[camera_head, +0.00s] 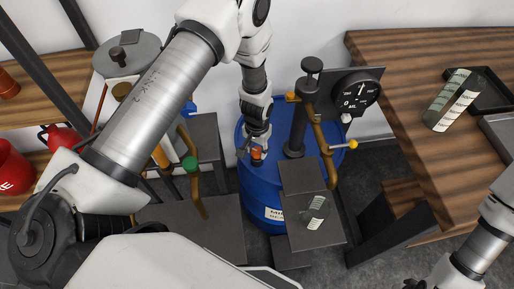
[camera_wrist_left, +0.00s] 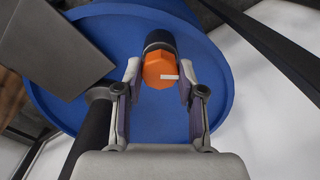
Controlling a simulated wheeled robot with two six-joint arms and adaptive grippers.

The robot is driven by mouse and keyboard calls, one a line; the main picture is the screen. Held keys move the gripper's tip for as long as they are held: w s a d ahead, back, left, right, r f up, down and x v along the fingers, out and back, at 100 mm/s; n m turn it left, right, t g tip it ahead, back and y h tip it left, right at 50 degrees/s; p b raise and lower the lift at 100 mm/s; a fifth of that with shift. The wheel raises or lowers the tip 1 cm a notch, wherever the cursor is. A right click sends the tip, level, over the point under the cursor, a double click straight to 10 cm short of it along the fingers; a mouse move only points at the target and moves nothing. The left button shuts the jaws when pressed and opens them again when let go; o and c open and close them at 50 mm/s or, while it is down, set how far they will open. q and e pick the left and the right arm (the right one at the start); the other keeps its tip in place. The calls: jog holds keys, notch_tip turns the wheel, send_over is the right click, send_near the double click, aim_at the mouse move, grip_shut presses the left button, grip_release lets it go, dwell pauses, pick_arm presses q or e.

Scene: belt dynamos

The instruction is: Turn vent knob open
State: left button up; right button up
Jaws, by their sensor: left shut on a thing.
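The vent knob is an orange faceted knob (camera_head: 257,153) on a dark stem on top of a blue drum (camera_head: 247,185). In the left wrist view the knob (camera_wrist_left: 158,70) carries a small white mark on its face and sits between my fingers. My left gripper (camera_head: 256,148) comes down over the drum from above and is shut on the knob, with a finger on each side. In the left wrist view my left gripper (camera_wrist_left: 158,85) covers the knob's sides. My right gripper is not clearly seen; only part of my right arm shows at the lower right.
A black pump post (camera_head: 297,130) with a brass pipe and a round dial gauge (camera_head: 356,93) stands right of the knob. A wooden table (camera_head: 420,75) is at right. A green knob (camera_head: 191,164) is at left.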

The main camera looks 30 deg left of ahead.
pick_arm(q)
jog(key=m, duration=0.4)
jog(key=shift+m, duration=0.3)
jog(key=m, duration=0.3)
jog(key=shift+m, duration=0.4)
jog(key=m, duration=0.4)
jog(key=shift+m, duration=1.9)
jog(key=o, duration=1.1)
jog(key=shift+o, duration=0.2)
